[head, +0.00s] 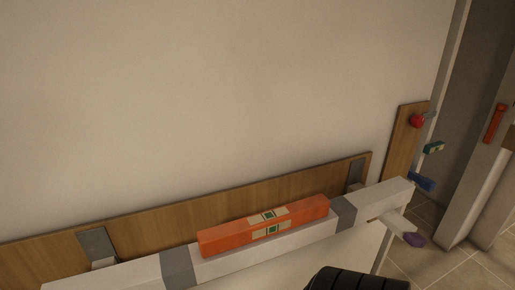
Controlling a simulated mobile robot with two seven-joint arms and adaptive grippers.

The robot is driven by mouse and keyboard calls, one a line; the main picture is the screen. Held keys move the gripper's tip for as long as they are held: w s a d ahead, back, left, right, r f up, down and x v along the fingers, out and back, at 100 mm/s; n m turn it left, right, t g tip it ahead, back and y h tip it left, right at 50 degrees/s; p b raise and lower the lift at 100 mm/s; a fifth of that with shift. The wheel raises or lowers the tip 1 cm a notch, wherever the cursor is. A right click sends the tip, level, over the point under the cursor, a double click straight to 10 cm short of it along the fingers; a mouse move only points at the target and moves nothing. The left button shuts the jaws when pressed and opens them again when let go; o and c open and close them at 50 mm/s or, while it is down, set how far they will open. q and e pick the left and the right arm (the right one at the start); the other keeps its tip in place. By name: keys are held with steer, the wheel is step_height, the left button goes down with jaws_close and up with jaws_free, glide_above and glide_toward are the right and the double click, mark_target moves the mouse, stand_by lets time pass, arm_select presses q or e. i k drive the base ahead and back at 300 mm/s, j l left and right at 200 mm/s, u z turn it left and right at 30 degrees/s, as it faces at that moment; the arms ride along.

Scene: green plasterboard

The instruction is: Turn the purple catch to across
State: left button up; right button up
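Neither gripper can be made out in the head view. A black ribbed part (357,280) at the bottom edge appears to be mine, left of the purple piece and apart from it in the picture.
An orange block (220,240) with pale and green markings lies along the rail. A wooden board (200,203) runs behind. Right of it are a red knob (417,121), a green piece (434,147), a blue piece (422,182) and an orange handle (494,123). Tiled floor shows lower right.

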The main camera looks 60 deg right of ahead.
mark_target(415, 239)
steer(key=z, duration=3.15)
steer(key=u, duration=0.75)
steer(key=i+l+u, duration=0.1)
steer(key=l+u, duration=0.2)
steer(key=u, duration=0.2)
steer(key=l+u, duration=0.75)
steer(key=u, duration=0.2)
steer(key=l+u, duration=0.35)
steer(key=u, duration=0.15)
